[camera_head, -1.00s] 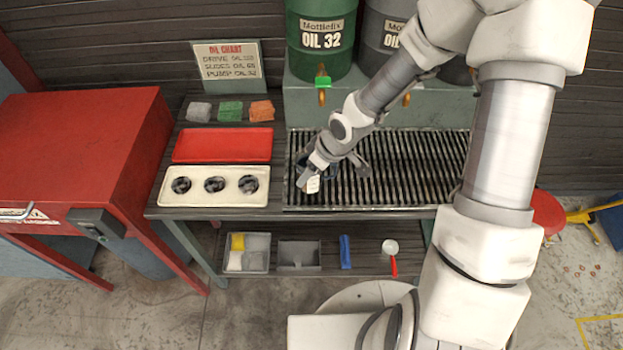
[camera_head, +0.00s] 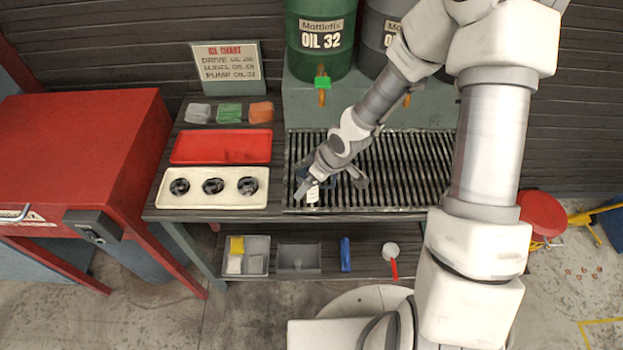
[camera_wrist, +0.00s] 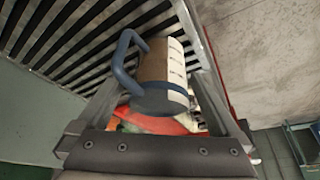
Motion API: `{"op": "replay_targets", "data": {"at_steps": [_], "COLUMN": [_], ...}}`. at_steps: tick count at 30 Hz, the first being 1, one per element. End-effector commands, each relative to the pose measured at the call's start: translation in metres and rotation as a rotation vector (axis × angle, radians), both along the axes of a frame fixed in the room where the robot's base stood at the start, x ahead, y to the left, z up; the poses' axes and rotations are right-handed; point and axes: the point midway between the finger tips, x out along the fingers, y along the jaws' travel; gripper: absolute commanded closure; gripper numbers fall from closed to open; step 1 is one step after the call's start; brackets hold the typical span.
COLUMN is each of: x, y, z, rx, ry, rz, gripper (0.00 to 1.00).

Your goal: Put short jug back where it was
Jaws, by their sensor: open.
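The short jug (camera_wrist: 160,75) has a brown-grey body, a blue handle and blue band, and a white marked label strip. In the wrist view it lies between my gripper's two fingers (camera_wrist: 165,90). The fingers stand apart; I cannot tell whether either touches it. In the head view the jug's white label (camera_head: 313,194) shows at the front left of the slatted drain grate (camera_head: 410,175). My gripper (camera_head: 322,184) is around it there and hides most of it. I cannot tell whether the jug rests on the grate.
Left of the grate are a red tray (camera_head: 222,147) and a cream tray (camera_head: 212,203) with three dark round pieces. Green (camera_head: 321,35) and grey (camera_head: 383,30) oil drums with taps stand behind. The lower shelf holds bins, a blue item (camera_head: 345,254) and a red-handled scoop (camera_head: 391,255).

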Motion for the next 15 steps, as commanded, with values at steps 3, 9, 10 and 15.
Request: {"op": "replay_targets", "data": {"at_steps": [3,9,10,15], "x": [0.0,-0.004,-0.005,-0.012], "y": [0.0,-0.008,-0.009,-0.018], "z": [0.003,0.025,0.03,0.057], "rx": [0.0,0.0,0.0,0.0], "ry": [0.0,-0.003,-0.003,-0.002], "rz": [0.0,-0.004,-0.003,-0.005], "gripper": [0.0,0.0,0.0,0.0]}}
